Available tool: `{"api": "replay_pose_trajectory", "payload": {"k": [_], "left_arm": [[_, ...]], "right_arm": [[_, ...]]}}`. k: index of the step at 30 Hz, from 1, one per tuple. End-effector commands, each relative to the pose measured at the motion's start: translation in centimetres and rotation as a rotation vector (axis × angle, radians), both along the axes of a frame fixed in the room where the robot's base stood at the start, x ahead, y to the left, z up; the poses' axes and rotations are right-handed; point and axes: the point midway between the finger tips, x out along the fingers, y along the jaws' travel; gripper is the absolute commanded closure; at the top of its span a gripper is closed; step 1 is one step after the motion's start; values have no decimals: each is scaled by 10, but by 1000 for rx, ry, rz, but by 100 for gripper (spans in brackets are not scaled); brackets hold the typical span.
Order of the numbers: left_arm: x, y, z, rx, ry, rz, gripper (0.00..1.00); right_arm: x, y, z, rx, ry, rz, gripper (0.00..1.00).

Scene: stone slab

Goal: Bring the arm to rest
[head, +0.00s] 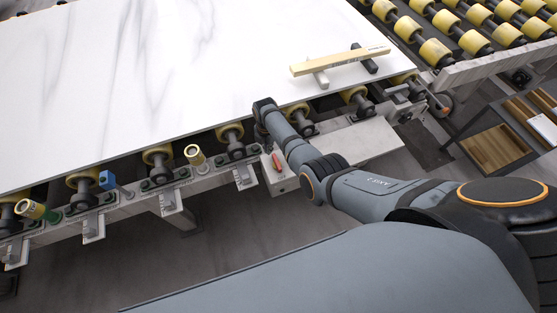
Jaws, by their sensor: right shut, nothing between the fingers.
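My right arm (300,150) reaches in from the right, up to the front edge of a white stone slab (150,70) with grey veins. My right gripper (265,106) is the dark end of that arm, at the slab's front edge. It is shut and holds nothing. The fingers are small and mostly turned away, and I cannot tell whether they touch the slab. My left gripper is not in view.
A pale yellow bar (340,61) with a grey and a black piece lies on the slab's right part. Yellow rollers (230,133) line the slab's front edge. A roller conveyor (470,30) stands at upper right, wooden-bottomed trays (497,148) at right. A blue item (107,179) is on the rail.

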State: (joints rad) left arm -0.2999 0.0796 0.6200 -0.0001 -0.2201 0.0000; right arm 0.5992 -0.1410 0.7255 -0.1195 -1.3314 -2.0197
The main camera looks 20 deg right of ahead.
Motion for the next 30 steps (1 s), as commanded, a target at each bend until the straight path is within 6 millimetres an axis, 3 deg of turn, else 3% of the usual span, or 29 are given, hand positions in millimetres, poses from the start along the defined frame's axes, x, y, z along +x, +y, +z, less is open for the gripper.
{"api": "replay_pose_trajectory", "payload": {"k": [9,13,17,21,24,30], "left_arm": [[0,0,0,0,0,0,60],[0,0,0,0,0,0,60],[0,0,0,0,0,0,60],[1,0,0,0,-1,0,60],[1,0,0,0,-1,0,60],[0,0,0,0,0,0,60]], "right_arm": [[-1,-1,-1,0,-1,-10,100],[-14,-17,-7,-1,-22,-181,100],[-49,-51,-7,3,-76,-574,100],[-101,-84,13,28,-153,-1027,100],[-136,-97,36,63,-199,-1288,100],[-183,-106,78,133,-250,-1612,100]]}}
